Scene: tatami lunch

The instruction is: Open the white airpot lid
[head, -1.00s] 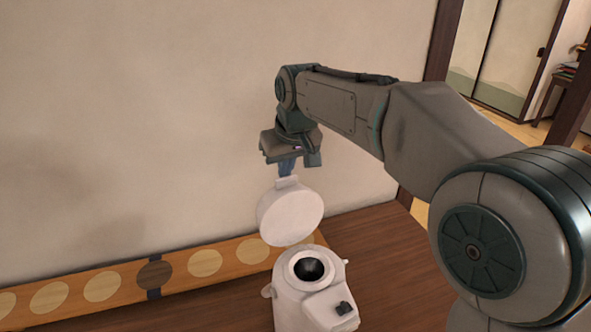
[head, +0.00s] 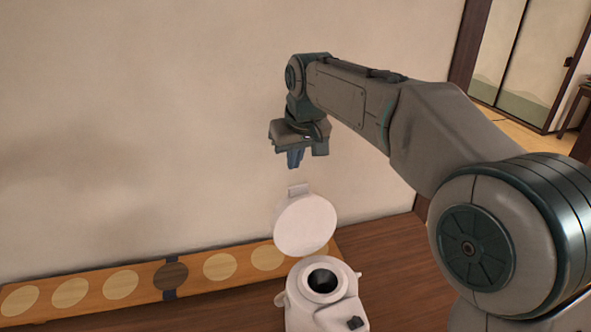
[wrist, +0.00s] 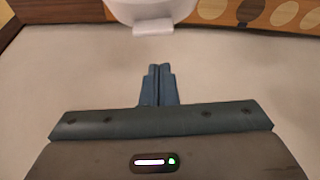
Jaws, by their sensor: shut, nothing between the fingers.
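The white airpot (head: 326,307) stands on the dark wooden surface, with its round dark opening uncovered. Its white lid (head: 306,223) is raised, standing tilted up at the back of the airpot, with a small tab (head: 298,190) at its top edge. My gripper (head: 295,165) is above the lid, apart from the tab, pointing down, shut and empty. In the wrist view the blue fingers (wrist: 160,72) are together, and the lid (wrist: 150,8) with its tab (wrist: 153,27) shows just beyond them, cut off by the top edge.
A long wooden board with pale circles (head: 120,284) runs along the foot of the plain wall (head: 130,120) to the left. Dark wooden surface (head: 385,255) is free to the right of the airpot. A dark post (head: 466,50) and doorway are at the right.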

